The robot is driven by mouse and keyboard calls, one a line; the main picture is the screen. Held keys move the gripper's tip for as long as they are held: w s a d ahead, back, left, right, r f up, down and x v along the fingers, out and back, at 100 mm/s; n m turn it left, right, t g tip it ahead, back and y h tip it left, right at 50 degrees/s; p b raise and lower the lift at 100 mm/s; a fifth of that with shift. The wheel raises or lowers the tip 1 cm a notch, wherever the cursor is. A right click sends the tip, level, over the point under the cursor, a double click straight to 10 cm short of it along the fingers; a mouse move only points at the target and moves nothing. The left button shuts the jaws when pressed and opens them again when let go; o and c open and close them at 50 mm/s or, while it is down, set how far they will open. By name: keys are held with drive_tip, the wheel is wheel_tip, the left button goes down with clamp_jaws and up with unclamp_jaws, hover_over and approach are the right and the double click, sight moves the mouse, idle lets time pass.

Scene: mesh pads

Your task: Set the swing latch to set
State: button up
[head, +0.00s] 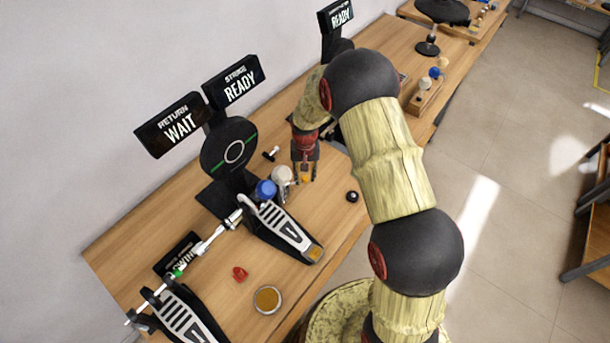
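A small black sign (178,254) at the lower left reads in part "SWIN". A metal rod (205,245) with a green piece (177,272) runs beside it, between two pedals. I cannot tell which part here is the swing latch or how it is set. My gripper (305,181) points down over the table, right of the blue knob (265,190) and the pale knob (282,175), away from the sign. A small yellow-orange piece (306,178) shows at its fingertips. Whether the fingers hold it or it lies behind them, I cannot tell.
A near pedal (180,318) and a farther pedal (282,228) stand on the wooden table (225,300). A display stand (228,145) shows "WAIT" and "READY". A red piece (240,273), a round dish (267,299) and a black knob (352,196) lie nearby.

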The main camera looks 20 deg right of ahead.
drive_tip(key=c, duration=0.6)
clamp_jaws()
